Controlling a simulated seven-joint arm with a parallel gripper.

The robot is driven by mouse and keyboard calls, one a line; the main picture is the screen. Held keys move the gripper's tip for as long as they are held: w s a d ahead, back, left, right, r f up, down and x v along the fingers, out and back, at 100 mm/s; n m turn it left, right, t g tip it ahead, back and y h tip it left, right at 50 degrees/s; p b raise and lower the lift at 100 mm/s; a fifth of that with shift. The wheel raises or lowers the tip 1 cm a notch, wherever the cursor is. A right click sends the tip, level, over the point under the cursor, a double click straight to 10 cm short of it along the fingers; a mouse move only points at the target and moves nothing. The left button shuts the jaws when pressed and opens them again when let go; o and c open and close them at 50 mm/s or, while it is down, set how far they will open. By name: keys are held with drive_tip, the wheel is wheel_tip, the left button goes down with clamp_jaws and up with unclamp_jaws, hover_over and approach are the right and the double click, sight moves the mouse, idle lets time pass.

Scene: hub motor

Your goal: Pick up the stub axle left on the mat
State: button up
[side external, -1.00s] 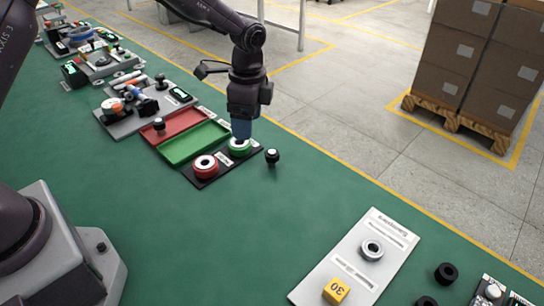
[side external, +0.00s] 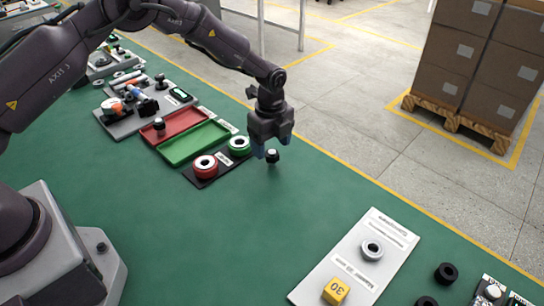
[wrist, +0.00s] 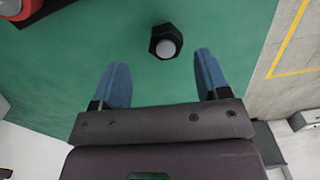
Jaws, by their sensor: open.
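The stub axle (side external: 272,156) is a small black piece with a pale round top, standing on the green mat (side external: 260,215). In the wrist view the stub axle (wrist: 166,42) lies a little beyond my fingertips, slightly right of the middle between them. My gripper (side external: 271,150) is just above it in the side view, with its fingers pointing down. Its blue fingers (wrist: 160,72) are apart and nothing is between them in the wrist view.
A black plate with a red ring (side external: 205,167) and a green ring (side external: 239,146) lies just left of the axle. Red (side external: 180,126) and green (side external: 195,143) trays sit behind it. A grey board (side external: 350,262) lies at lower right.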

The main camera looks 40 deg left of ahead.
sight(272, 152)
drive_tip(key=f, duration=0.5)
drive_tip(key=shift+w+a+f, duration=0.2)
drive_tip(key=shift+w+f, duration=0.1)
drive_tip(key=shift+c, duration=0.5)
drive_tip(key=shift+r, duration=0.1)
drive_tip(key=c, duration=1)
